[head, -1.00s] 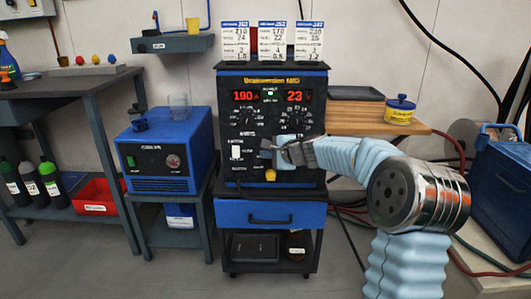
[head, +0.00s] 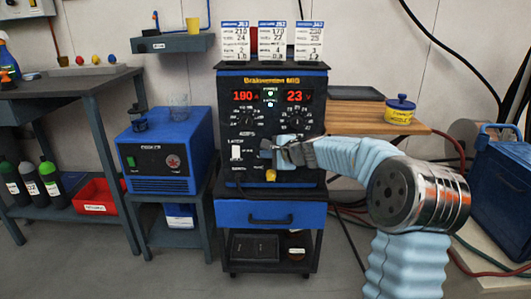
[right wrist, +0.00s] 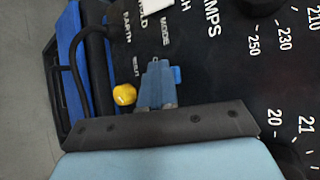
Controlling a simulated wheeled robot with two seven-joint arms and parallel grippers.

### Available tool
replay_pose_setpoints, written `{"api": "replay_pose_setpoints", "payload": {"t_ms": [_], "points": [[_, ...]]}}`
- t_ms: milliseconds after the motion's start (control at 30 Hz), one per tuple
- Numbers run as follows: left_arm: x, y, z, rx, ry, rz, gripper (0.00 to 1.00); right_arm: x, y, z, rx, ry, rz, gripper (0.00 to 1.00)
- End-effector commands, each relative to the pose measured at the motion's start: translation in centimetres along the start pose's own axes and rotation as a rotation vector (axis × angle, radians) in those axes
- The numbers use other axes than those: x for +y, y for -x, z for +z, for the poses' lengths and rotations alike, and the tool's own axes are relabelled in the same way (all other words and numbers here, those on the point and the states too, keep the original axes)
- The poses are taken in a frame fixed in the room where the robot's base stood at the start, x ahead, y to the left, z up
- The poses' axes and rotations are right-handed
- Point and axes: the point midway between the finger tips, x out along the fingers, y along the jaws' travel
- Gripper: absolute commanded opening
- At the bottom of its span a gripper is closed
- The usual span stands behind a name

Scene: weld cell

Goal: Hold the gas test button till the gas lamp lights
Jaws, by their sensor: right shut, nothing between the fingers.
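The welder (head: 310,130) is a black panel on a blue and black cart, with red displays reading 180 and 23. My right gripper (head: 268,153) is shut and empty, its tip against or very close to the lower middle of the panel. The right wrist view shows its blue tip (right wrist: 158,82) over the panel. The gas test button is not clearly visible; the tip seems to cover it. A small lamp (head: 270,104), its label too small to read, glows pale below a green lamp (head: 270,93). My left gripper is not in view.
A yellow knob (head: 270,175) sits just below the gripper tip; it also shows in the right wrist view (right wrist: 124,95). A white switch (head: 236,152) is to the left. A blue cooler box (head: 165,155) stands left, a wooden shelf (head: 360,116) right.

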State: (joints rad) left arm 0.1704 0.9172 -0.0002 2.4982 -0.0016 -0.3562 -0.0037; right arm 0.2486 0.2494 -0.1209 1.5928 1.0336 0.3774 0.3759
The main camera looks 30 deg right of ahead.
Motion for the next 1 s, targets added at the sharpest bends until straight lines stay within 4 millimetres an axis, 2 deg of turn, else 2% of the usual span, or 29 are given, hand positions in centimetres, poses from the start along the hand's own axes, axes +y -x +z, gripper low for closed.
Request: {"api": "replay_pose_setpoints", "payload": {"t_ms": [833, 1000], "points": [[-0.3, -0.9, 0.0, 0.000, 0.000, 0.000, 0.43, 1.1, 1.4, 1.0, 0.000, 0.000, 0.000, 0.00], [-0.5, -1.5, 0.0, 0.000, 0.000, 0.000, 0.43, 1.9, 2.4, 1.7, 0.000, 0.001, -0.001, 0.00]]}}
